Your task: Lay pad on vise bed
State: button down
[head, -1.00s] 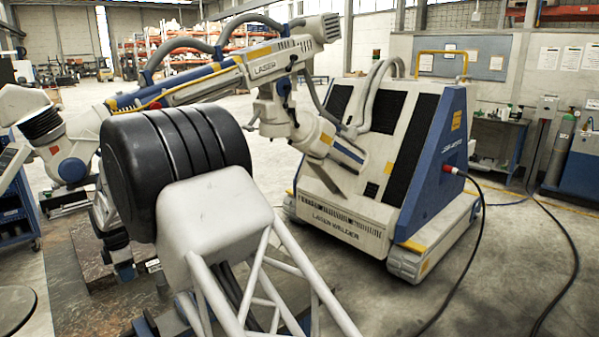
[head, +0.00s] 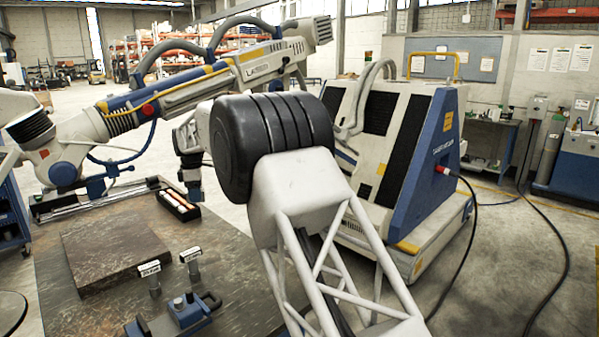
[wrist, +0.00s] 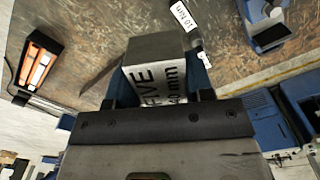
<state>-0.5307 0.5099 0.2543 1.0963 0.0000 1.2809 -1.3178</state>
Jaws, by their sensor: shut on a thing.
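In the wrist view, my gripper (wrist: 158,88) has its blue fingers shut on a grey block (wrist: 157,48) with a white face lettered "FIVE" and "40 mm". I cannot tell from its look whether this block is the pad. The blue vise (wrist: 265,25) is at the upper right, apart from the block. In the head view, the vise (head: 188,312) sits near the front of the table, its bed hard to make out.
A dark tray of pale and orange bars (head: 178,205) lies by the table's far edge. A flat stone plate (head: 110,248) is left of centre. Two labelled posts (head: 150,272) stand between plate and vise. A laser welder (head: 400,150) stands at the right.

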jog(key=w+d+r+m, duration=0.1)
jog(key=w+d+r, duration=0.2)
jog(key=d, duration=0.3)
jog(key=w+d+f+m, duration=0.1)
jog(key=d+f+m, duration=0.5)
jog(key=d+f, duration=0.75)
jog(key=w+d+f+m, duration=0.2)
jog(key=d+f+m, duration=0.3)
jog(key=d+f, duration=0.85)
jog(key=s+d+f+m, duration=0.4)
jog(key=s+d+f, duration=0.2)
jog(key=d+f, duration=0.3)
jog(key=s+d+f+m, duration=0.3)
jog(key=s+d+f, duration=0.2)
jog(key=d+f, duration=0.4)
jog(key=s+d+f+m, duration=0.2)
jog(key=s+f, duration=0.6)
jog(key=f, duration=0.4)
